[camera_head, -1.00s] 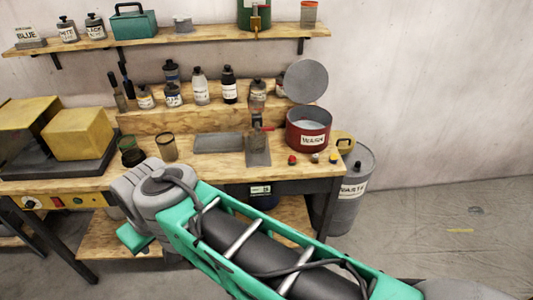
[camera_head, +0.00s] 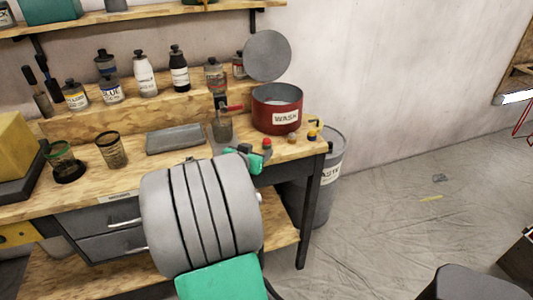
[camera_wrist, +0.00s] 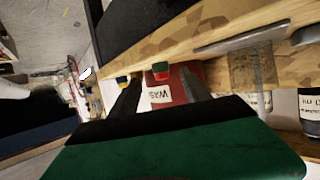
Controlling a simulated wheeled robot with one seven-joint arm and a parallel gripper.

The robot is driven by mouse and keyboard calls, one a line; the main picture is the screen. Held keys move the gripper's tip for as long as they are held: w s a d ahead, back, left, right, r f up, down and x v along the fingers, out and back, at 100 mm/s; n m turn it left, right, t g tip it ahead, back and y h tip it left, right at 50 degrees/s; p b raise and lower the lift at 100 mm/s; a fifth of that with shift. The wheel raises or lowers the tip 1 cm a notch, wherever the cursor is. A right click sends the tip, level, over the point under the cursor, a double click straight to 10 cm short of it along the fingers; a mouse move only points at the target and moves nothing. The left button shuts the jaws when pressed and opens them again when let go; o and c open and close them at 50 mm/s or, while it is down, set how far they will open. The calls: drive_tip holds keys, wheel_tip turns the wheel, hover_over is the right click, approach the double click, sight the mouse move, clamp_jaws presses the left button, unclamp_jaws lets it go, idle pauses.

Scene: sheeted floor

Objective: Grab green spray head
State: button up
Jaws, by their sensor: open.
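A small piece with green and red on it (camera_wrist: 160,70) shows between my fingers in the wrist view, at the bench's front edge. I take it for the spray head; a red-topped piece (camera_head: 267,143) stands at that spot in the head view. My gripper (camera_head: 250,157) is at the front edge of the bench, partly hidden behind my grey wrist. In the wrist view my gripper (camera_wrist: 161,78) is open, its two dark fingers apart and pointing toward the piece. Contact is not visible.
A red WASH pot (camera_head: 277,112) stands just behind the piece, its round lid (camera_head: 267,56) raised. A brown piece (camera_head: 292,138) and a yellow one (camera_head: 312,134) sit to the right. A grey waste drum (camera_head: 325,170) stands beside the bench (camera_head: 180,165).

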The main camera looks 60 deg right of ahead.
sight(265, 144)
drive_tip(key=x, duration=0.4)
drive_tip(key=p+x, duration=0.1)
drive_tip(key=x, duration=0.1)
drive_tip(key=shift+d+r, duration=0.25)
drive_tip(key=shift+d, duration=0.1)
drive_tip(key=shift+a, duration=0.1)
drive_tip(key=shift+c, duration=0.3)
clamp_jaws()
